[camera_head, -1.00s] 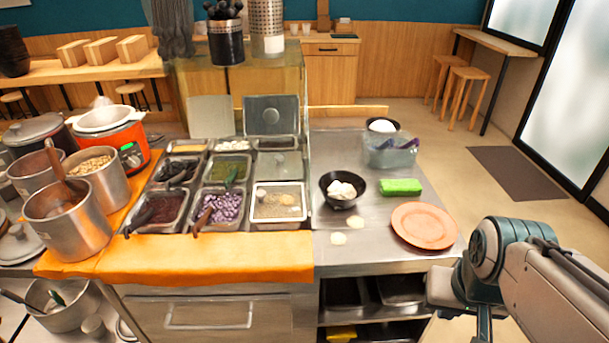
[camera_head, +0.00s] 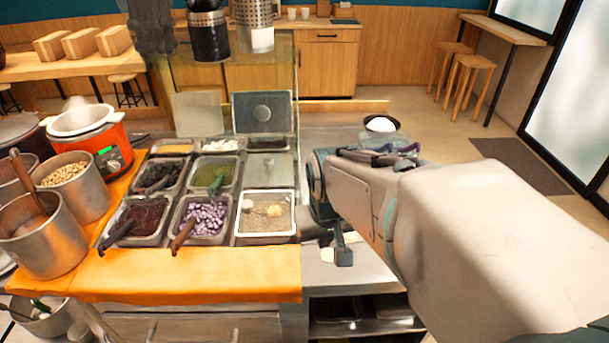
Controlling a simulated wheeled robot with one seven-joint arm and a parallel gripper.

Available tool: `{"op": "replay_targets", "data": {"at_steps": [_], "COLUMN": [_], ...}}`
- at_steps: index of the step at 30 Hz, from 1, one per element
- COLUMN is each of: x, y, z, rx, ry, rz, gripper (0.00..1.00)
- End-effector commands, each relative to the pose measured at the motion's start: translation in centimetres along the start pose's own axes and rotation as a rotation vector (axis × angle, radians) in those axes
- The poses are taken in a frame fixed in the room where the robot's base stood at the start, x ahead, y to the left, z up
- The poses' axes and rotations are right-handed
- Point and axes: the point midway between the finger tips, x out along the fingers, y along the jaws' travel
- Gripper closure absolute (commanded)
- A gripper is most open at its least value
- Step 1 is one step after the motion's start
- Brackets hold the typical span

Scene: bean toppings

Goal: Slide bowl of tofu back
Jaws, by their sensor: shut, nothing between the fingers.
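My gripper (camera_head: 341,256) is low over the steel counter (camera_head: 345,280), just right of the topping trays, and its fingers are shut with nothing between them. My arm crosses the right half of the head view and hides much of the counter.
Topping trays (camera_head: 265,232) stand left of my gripper, with an orange cloth (camera_head: 200,275) in front. A clear container (camera_head: 401,148) and a dark bowl with white contents (camera_head: 381,124) stand behind my arm. Metal pots (camera_head: 45,240) and an orange cooker (camera_head: 92,140) are at left.

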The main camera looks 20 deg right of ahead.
Motion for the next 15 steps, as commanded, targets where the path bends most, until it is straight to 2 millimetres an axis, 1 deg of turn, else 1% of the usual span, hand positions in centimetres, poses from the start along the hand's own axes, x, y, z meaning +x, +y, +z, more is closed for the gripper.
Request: {"op": "replay_targets", "data": {"at_steps": [1,6,9,12,15], "x": [0.1,2.0,3.1,3.9,4.5], "y": [1.0,3.8,5.5,7.0,7.8], "z": [-1.3,-4.6,-6.0,-6.9,-7.3], "rx": [0.022,0.071,0.101,0.124,0.14], "ry": [-0.007,0.0,0.007,0.016,0.022], "rz": [0.01,0.018,0.016,0.013,0.01], "gripper": [1.0,1.0,1.0,1.0,1.0]}}
